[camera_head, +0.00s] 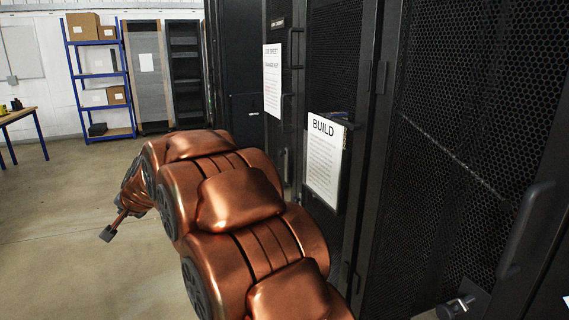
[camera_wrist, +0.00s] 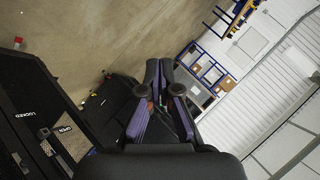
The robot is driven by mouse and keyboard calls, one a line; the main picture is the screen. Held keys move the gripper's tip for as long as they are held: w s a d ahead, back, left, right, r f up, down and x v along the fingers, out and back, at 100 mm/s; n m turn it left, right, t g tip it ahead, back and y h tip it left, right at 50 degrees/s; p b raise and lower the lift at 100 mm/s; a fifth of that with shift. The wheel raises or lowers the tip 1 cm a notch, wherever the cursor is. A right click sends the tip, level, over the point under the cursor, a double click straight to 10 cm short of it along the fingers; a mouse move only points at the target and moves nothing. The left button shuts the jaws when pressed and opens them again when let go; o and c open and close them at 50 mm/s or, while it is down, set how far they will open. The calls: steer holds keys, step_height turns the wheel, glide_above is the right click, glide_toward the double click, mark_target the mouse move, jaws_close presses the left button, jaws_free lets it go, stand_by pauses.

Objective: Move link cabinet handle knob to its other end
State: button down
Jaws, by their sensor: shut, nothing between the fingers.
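Black cabinet doors (camera_head: 430,150) with mesh panels fill the right side of the head view. A dark vertical handle (camera_head: 525,232) is on the nearest door. A small metallic knob-like part (camera_head: 460,307) shows at the bottom edge, partly cut off. In the wrist view, a black panel (camera_wrist: 22,85) at left carries the labels LOCKED (camera_wrist: 29,115) and OPEN (camera_wrist: 61,129). A small light part (camera_wrist: 43,132) sits between them; I cannot tell whether it is the knob. My gripper (camera_wrist: 160,82) is shut and empty, to the right of this panel and apart from it.
A BUILD sheet (camera_head: 325,160) and another sheet (camera_head: 272,82) hang on the cabinets. A blue shelf (camera_head: 75,75) with boxes stands at the back, and a table (camera_head: 17,114) at far left. The concrete floor (camera_head: 60,220) at left is clear.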

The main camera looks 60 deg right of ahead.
steer(key=w+d+r+m+t+h+b, duration=0.1)
steer(key=w+d+m+h, duration=0.3)
steer(key=d, duration=0.7)
steer(key=m+g+h+b, duration=0.5)
steer(key=m+g+h, duration=0.5)
steer(key=m, duration=0.8)
glide_toward(287, 154)
steer(key=d+p, duration=0.1)
steer(key=d+f+t+h+p, duration=0.1)
steer(key=d, duration=0.1)
steer(key=d+f+h+p, duration=0.1)
steer(key=p, duration=0.1)
steer(key=shift+d+f+t, duration=0.1)
steer(key=shift+d+t, duration=0.2)
steer(key=shift+d, duration=0.05)
steer(key=shift+w+d+f, duration=0.1)
steer(key=shift+d, duration=0.15)
steer(key=shift+w+d+p, duration=0.1)
steer(key=shift+d+p, duration=0.35)
steer(key=shift+p, duration=0.05)
steer(key=shift+w+d+f, duration=0.1)
steer(key=shift+d, duration=0.2)
